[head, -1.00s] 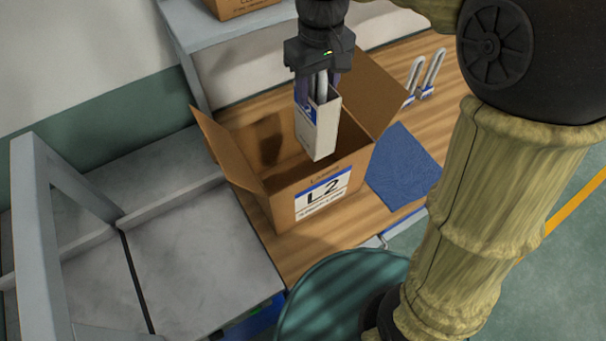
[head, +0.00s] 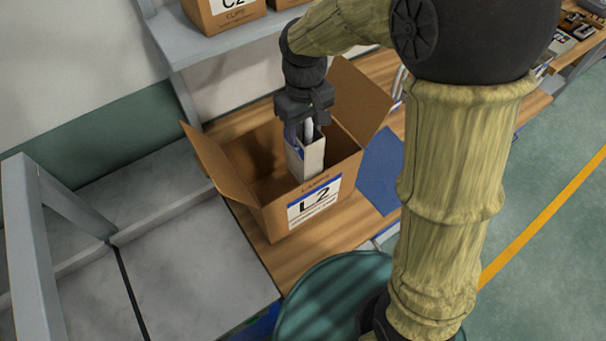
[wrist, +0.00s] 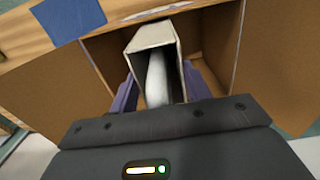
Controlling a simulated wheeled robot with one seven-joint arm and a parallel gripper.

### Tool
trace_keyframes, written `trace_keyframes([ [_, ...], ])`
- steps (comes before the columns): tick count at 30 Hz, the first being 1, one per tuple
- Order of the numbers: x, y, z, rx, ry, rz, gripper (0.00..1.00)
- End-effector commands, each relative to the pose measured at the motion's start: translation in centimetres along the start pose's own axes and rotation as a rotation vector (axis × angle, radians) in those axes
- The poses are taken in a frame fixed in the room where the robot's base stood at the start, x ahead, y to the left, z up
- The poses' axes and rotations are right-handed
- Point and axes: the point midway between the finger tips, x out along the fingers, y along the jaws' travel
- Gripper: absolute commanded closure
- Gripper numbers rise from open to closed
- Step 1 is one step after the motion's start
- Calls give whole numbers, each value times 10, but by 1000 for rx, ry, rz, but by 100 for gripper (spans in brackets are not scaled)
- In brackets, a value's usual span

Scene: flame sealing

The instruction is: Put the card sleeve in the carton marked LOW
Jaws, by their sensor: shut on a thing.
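The card sleeve (head: 310,160) is a pale, open-ended box with a white rod-like thing inside. My gripper (head: 304,135) is shut on it, with a finger on each side, and holds it upright in the mouth of an open brown carton (head: 268,218). The carton's front label reads L2 with "LAMPS" above; I see no LOW marking on it. The sleeve's lower end is behind the carton's front wall or level with its rim; I cannot tell if it touches the floor. The wrist view shows the sleeve (wrist: 150,38) between my fingers, inside the carton walls (wrist: 50,95).
The carton stands on a wooden bench (head: 285,255) with flaps spread. A blue cloth (head: 380,172) lies to its right. A shelf (head: 215,45) behind holds a carton marked C2 (head: 225,15). A grey metal frame (head: 22,230) stands at left, a green round top (head: 335,295) in front.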

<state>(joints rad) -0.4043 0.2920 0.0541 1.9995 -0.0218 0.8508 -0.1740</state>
Motion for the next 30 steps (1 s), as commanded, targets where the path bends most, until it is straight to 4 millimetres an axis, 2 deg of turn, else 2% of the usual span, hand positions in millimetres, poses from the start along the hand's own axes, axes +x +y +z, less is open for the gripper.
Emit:
trace_keyframes([
  [12,89,-4,0,-7,-6,-1,90],
  [21,142,-2,0,-3,-4,0,90],
  [25,154,-1,0,-1,-1,0,90],
  [30,156,-1,-1,-1,2,0,90],
])
